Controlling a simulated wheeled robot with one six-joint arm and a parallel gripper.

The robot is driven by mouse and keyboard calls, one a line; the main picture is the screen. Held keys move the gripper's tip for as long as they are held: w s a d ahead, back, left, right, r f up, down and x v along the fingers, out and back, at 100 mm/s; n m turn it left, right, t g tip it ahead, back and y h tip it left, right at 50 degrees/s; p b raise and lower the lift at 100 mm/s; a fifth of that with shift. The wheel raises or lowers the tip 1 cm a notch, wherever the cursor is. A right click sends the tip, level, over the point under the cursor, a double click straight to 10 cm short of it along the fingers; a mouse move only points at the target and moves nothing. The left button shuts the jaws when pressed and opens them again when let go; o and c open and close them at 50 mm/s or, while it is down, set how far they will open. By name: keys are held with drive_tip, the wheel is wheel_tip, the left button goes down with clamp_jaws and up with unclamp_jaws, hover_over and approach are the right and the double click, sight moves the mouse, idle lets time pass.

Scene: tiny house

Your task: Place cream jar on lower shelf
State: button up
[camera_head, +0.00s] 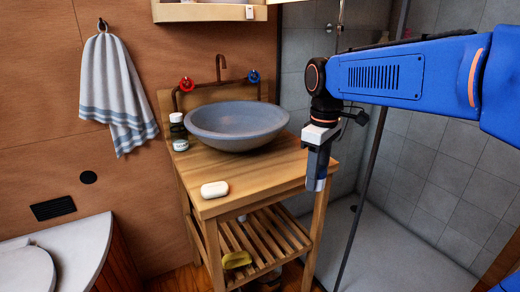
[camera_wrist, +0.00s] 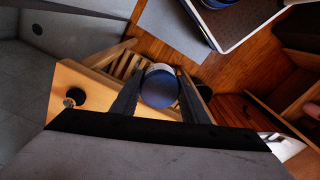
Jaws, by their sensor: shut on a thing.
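The cream jar (camera_wrist: 160,88), round with a blue top and pale side, sits between the two fingers of my gripper (camera_wrist: 162,100) in the wrist view. My gripper (camera_head: 318,172) is shut on it, pointing down by the right edge of the wooden washstand (camera_head: 255,188) in the head view. The jar cannot be made out in the head view. The slatted lower shelf (camera_head: 262,236) is under the washstand top, below and left of my gripper. Slats of the lower shelf (camera_wrist: 124,64) also show beside the jar in the wrist view.
A basin (camera_head: 237,124), a dark bottle (camera_head: 179,132) and white soap (camera_head: 214,189) stand on the washstand top. A yellow object (camera_head: 237,259) lies on the lower shelf at the front left. A washstand leg (camera_head: 315,235) bounds the shelf's right side. A toilet (camera_head: 55,252) is at left.

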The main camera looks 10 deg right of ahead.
drive_tip(key=w+a, duration=0.1)
drive_tip(key=w, duration=0.4)
drive_tip(key=w+a, duration=0.2)
drive_tip(key=w, duration=0.3)
drive_tip(key=w+a, duration=0.2)
drive_tip(key=w, duration=0.3)
drive_tip(key=shift+w+a+f, duration=0.1)
drive_tip(key=shift+w+f, duration=0.15)
drive_tip(key=shift+w, duration=0.1)
drive_tip(key=shift+f, duration=0.55)
drive_tip(key=shift+f, duration=0.1)
drive_tip(key=o, duration=1.1)
wheel_tip(320, 180, up, 12)
